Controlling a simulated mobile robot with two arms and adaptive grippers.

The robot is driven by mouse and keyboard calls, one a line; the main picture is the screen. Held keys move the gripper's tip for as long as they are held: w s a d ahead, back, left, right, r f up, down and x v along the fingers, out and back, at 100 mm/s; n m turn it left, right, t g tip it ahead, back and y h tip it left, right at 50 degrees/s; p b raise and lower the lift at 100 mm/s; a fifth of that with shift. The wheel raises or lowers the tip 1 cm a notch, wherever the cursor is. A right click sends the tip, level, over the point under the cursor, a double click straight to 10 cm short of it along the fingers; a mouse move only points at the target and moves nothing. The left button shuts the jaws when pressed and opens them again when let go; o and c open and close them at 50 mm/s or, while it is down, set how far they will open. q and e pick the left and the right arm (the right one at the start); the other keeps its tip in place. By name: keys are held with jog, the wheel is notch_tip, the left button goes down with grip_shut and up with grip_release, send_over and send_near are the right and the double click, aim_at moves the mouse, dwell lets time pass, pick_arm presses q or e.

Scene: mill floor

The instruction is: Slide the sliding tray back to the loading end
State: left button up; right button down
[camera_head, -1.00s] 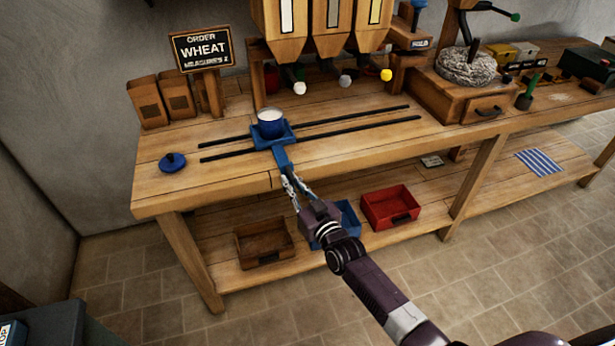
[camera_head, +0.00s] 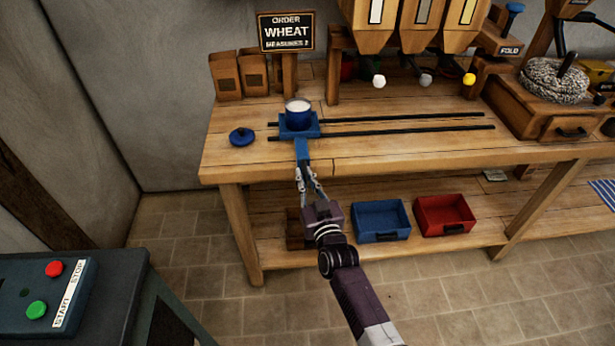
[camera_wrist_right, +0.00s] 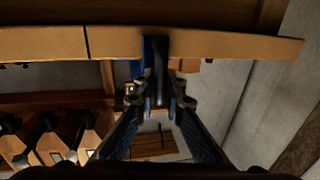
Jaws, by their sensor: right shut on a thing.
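The blue sliding tray (camera_head: 313,130) sits on two dark rails (camera_head: 400,118), near their left end. A blue cup (camera_head: 298,117) with white contents stands upright on it. The tray's blue handle (camera_head: 302,151) reaches forward past the bench's front edge. My right gripper (camera_head: 307,182) is shut on this handle in front of the bench. The right wrist view shows the fingers (camera_wrist_right: 159,98) closing around the blue handle (camera_wrist_right: 150,48). My left gripper is not in view.
A blue lid (camera_head: 241,137) lies left of the rails. Hoppers with spouts (camera_head: 425,79) hang behind the rails. A blue bin (camera_head: 382,216) and a red bin (camera_head: 445,212) are on the lower shelf. A control box (camera_head: 45,295) stands at lower left.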

jog(key=shift+a, duration=0.25)
jog(key=c, duration=2)
grip_release()
jog(key=shift+a, duration=0.15)
jog(key=shift+s+d+f, duration=0.1)
jog(key=shift+s+d, duration=0.1)
jog(key=shift+s, duration=0.1)
jog(key=v, duration=1.1)
jog(key=shift+s, duration=0.25)
